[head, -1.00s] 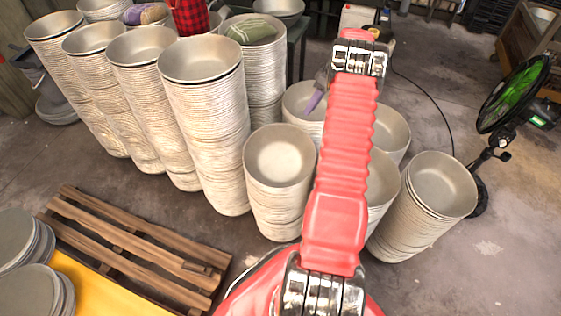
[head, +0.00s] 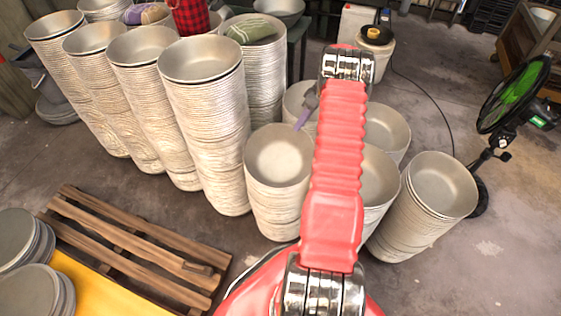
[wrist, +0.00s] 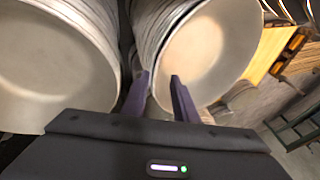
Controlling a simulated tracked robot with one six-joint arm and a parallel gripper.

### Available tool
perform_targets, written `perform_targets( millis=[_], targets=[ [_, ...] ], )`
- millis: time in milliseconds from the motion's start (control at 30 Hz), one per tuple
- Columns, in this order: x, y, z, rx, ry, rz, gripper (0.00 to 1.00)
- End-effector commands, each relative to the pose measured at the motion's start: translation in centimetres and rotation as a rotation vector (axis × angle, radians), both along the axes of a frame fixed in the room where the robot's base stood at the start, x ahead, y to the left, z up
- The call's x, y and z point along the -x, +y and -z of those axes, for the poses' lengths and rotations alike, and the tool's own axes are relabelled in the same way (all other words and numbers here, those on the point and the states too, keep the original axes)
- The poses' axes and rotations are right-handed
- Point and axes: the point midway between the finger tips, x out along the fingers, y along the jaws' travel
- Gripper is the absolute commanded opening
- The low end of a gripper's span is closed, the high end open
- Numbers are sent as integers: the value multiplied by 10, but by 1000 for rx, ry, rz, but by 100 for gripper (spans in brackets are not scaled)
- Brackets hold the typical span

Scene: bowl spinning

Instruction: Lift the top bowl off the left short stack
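The left short stack (head: 275,205) stands in the middle of the head view, with its pale metal top bowl (head: 280,155) open upward. My gripper (head: 298,127) is at the far right rim of that bowl, its purple fingers pointing down. In the wrist view my gripper (wrist: 159,75) is open, its two purple fingers apart. What appears to be the same bowl (wrist: 210,45) is on the right there. One finger is in front of its inside and the other is beside its outer wall. I cannot tell whether either finger touches it.
Other short stacks stand close by, one behind (head: 297,97) and others to the right (head: 440,185), partly hidden by my arm. Tall bowl stacks (head: 203,120) stand at the left. A wooden pallet (head: 130,255) lies front left. A green fan (head: 515,95) stands at the right.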

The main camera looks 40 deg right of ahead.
Motion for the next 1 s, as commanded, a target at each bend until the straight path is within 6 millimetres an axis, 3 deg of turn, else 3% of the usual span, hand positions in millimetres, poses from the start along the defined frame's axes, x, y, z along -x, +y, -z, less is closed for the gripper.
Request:
perform_targets(
  millis=[267,600,1000],
  targets=[
    [-1,2,7,-2,2,0,26],
    [-9,15,44,-1,1,1,26],
    [-10,16,48,0,0,1,26]
  ],
)
